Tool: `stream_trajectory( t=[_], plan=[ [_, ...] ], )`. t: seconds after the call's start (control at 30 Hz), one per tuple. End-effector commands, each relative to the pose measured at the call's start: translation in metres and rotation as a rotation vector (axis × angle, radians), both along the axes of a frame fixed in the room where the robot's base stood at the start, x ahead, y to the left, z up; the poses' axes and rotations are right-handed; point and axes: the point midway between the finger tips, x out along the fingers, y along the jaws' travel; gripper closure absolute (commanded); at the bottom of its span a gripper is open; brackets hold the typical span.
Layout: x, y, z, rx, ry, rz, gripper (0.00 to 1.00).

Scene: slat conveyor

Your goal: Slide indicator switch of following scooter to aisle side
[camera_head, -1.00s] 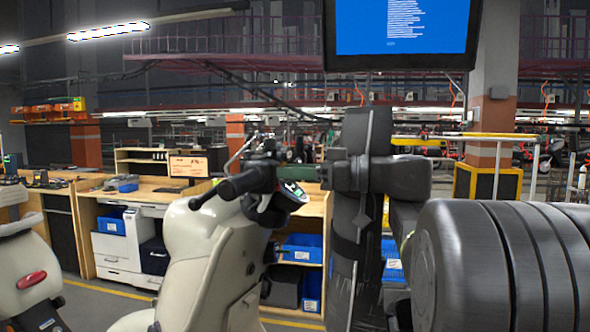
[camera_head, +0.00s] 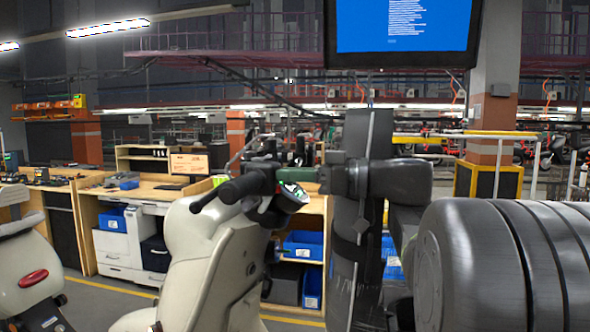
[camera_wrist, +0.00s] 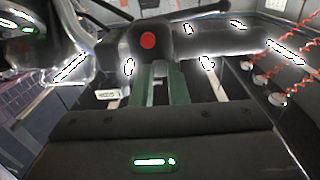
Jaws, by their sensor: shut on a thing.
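A cream scooter (camera_head: 205,255) stands in the middle of the head view. In the wrist view, my gripper's two green fingers (camera_wrist: 162,82) reach up to a black switch housing (camera_wrist: 130,45) with a red button (camera_wrist: 148,40). They are shut on a small part of it, the indicator switch. The switch's slider itself is hidden between the fingertips.
Another cream scooter (camera_head: 28,265) stands at the left edge. Behind are a wooden workbench (camera_head: 150,190), a white printer cabinet (camera_head: 128,245) and blue bins (camera_head: 303,245). A monitor (camera_head: 402,32) hangs overhead. A yellow railing (camera_head: 465,137) stands at the right rear.

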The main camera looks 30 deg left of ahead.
Motion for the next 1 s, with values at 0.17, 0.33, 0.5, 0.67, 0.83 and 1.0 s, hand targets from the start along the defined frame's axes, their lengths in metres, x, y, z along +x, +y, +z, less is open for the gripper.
stream_trajectory(
  t=[0.17, 0.33, 0.5, 0.67, 0.83, 1.0],
  plan=[
    [-0.002, 0.0, -0.001, -0.002, 0.0, 0.007, 1.0],
    [-0.002, 0.0, -0.001, -0.002, 0.0, 0.007, 0.64],
    [-0.002, 0.0, -0.001, -0.001, 0.0, 0.006, 0.64],
    [-0.001, -0.002, -0.001, -0.001, 0.0, 0.005, 0.64],
    [0.005, -0.018, -0.002, -0.001, -0.001, 0.002, 0.64],
    [0.014, -0.048, -0.003, -0.001, 0.0, -0.001, 0.64]
  ],
)
